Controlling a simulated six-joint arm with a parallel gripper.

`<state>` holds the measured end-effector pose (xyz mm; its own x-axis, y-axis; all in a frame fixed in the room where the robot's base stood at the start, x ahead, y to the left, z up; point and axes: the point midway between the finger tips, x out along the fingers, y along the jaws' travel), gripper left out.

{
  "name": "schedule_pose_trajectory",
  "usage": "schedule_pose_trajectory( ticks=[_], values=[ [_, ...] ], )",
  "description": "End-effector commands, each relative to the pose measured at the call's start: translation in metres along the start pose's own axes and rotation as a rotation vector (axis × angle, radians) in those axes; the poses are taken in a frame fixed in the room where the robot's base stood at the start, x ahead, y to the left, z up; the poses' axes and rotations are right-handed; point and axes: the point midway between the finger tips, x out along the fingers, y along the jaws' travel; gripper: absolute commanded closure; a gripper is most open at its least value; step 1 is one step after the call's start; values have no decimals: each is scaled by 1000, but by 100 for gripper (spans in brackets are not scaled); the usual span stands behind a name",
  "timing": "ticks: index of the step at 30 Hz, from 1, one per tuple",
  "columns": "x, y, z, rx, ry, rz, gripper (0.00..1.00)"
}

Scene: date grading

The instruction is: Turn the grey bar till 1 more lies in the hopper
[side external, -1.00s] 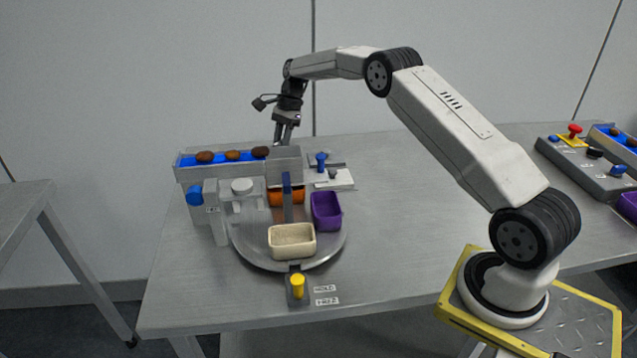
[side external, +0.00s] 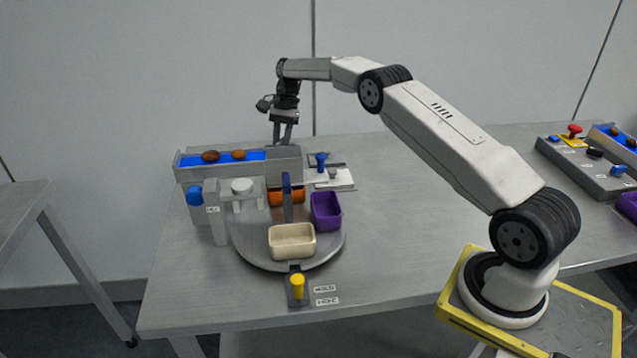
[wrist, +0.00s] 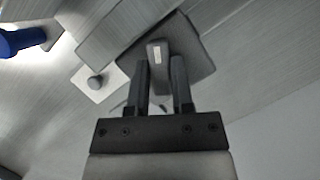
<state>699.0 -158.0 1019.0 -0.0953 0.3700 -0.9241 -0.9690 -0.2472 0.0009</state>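In the side view two brown dates (side external: 210,156) and (side external: 238,154) lie on the blue belt (side external: 190,160) of the feeder. The grey hopper (side external: 286,160) stands at the belt's right end; its inside is hidden. My gripper (side external: 282,143) points down behind the hopper, where the side view hides the bar. In the wrist view the grey bar (wrist: 157,58), with a pale mark, lies between the fingers of my gripper (wrist: 162,75).
A turntable (side external: 250,255) carries a cream bin (side external: 291,242), a purple bin (side external: 326,211) and an orange bin (side external: 276,196). A blue lever (side external: 321,162) stands right of the hopper, and a yellow knob (side external: 297,285) near the front edge. A second station (side external: 600,175) is far right.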

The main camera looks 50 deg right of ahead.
Motion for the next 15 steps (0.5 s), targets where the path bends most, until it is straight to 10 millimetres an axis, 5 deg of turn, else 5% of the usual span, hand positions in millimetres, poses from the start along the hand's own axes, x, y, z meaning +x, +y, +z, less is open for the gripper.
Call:
schedule_pose_trajectory(
  ticks=[15],
  values=[
    [-5,0,2,0,0,-2,59]
  ],
)
